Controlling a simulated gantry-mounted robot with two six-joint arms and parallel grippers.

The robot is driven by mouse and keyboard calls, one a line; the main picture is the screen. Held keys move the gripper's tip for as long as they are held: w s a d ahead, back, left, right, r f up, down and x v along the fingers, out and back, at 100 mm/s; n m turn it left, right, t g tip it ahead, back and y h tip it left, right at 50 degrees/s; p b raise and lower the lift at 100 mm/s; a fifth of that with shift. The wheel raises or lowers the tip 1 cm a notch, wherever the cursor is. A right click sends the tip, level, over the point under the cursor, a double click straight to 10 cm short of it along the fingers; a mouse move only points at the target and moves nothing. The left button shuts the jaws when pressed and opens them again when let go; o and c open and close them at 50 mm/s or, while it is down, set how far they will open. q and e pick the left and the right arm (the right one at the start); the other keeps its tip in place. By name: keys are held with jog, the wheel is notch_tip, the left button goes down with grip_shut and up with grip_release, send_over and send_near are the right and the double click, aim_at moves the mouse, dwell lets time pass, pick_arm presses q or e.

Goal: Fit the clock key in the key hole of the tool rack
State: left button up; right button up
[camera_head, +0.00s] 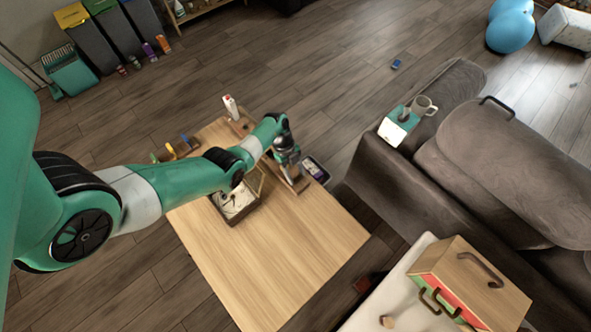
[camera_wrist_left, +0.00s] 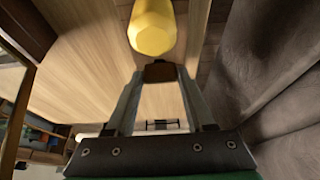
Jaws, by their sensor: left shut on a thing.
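My left gripper (camera_head: 290,160) is over the far right part of the light wooden table (camera_head: 280,255). In the left wrist view its fingers (camera_wrist_left: 160,75) close on a small dark brown piece (camera_wrist_left: 160,71). I cannot tell from its shape whether this is the clock key. A yellow rounded handle-like thing (camera_wrist_left: 152,30) is just beyond the fingertips, and I cannot tell whether it touches them. A brown wooden strip (camera_head: 296,183), perhaps part of the tool rack, lies under the gripper, partly hidden. No key hole can be made out. My right gripper is not in view.
An open box (camera_head: 238,212) stands on the table left of the gripper. A white bottle (camera_head: 231,107) is near the far edge. A dark tablet-like thing (camera_head: 316,170) is at the right edge, near the grey sofa (camera_head: 420,190). The table's near part is clear.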

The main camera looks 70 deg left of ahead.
pick_arm(q)
jog(key=shift+f, duration=0.15)
jog(key=o, duration=1.3)
jog(key=p+v, duration=0.5)
jog(key=v, duration=0.6)
jog(key=shift+a+r+p, duration=0.2)
jog(key=shift+r+p, duration=0.1)
